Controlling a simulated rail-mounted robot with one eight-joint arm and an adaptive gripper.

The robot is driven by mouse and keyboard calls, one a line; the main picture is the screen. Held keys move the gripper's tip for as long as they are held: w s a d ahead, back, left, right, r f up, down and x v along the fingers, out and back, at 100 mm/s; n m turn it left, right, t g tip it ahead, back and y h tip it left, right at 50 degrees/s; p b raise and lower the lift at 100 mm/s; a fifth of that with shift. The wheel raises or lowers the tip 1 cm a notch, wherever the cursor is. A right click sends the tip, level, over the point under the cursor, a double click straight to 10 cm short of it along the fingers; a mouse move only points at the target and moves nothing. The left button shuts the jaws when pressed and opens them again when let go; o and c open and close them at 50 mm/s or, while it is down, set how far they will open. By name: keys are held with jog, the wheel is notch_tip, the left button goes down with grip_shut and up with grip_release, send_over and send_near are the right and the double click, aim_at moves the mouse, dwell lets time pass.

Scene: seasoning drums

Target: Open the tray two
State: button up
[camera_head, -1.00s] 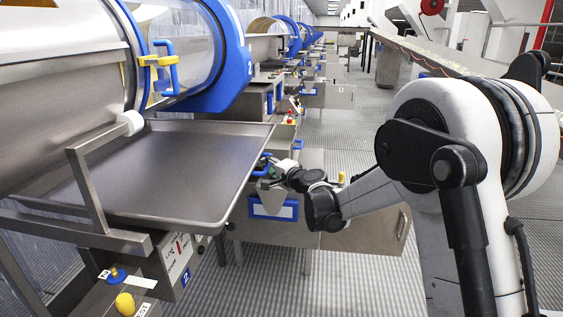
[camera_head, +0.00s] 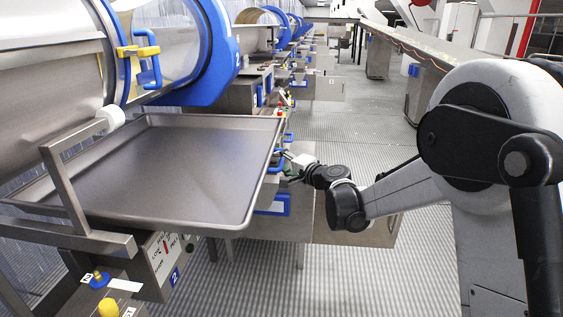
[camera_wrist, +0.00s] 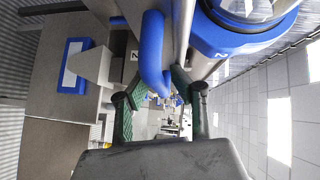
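Tray two (camera_head: 190,165) is a wide, shallow grey metal tray below the drum marked 2, jutting out to the right in the head view. Its blue handle (camera_head: 276,160) is on the right edge. My gripper (camera_head: 287,164) is at that handle. In the wrist view the blue handle (camera_wrist: 155,55) passes between the green fingertips of my gripper (camera_wrist: 160,78), which sit close on both sides of it. The exact contact is partly hidden by the handle.
The drum's blue ring (camera_head: 212,45) is above the tray. A metal frame (camera_head: 68,190) stands at the tray's left. A control box with a yellow button (camera_head: 108,307) is below. Another unit with a blue-framed plate (camera_head: 272,204) is behind. Ribbed floor (camera_head: 350,275) is free at right.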

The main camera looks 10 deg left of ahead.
jog(key=shift+o, duration=0.6)
jog(key=v, duration=1.2)
jog(key=shift+r, duration=0.1)
jog(key=s+d+r+n+g+h+p, duration=0.2)
jog(key=s+d+r+n+h, duration=0.25)
jog(key=s+d, duration=0.85)
jog(key=s+d+f+n+h+p, duration=0.1)
jog(key=s+d+h, duration=0.3)
jog(key=s+d, duration=0.4)
jog(key=s+d+f+g+h+p, duration=0.1)
jog(key=s+d+h, duration=0.3)
jog(key=s+d, duration=0.5)
jog(key=s, duration=0.5)
jog(key=shift+s+d+f+n, duration=0.2)
jog(key=shift+d+f+n, duration=0.05)
jog(key=shift+f+n, duration=0.1)
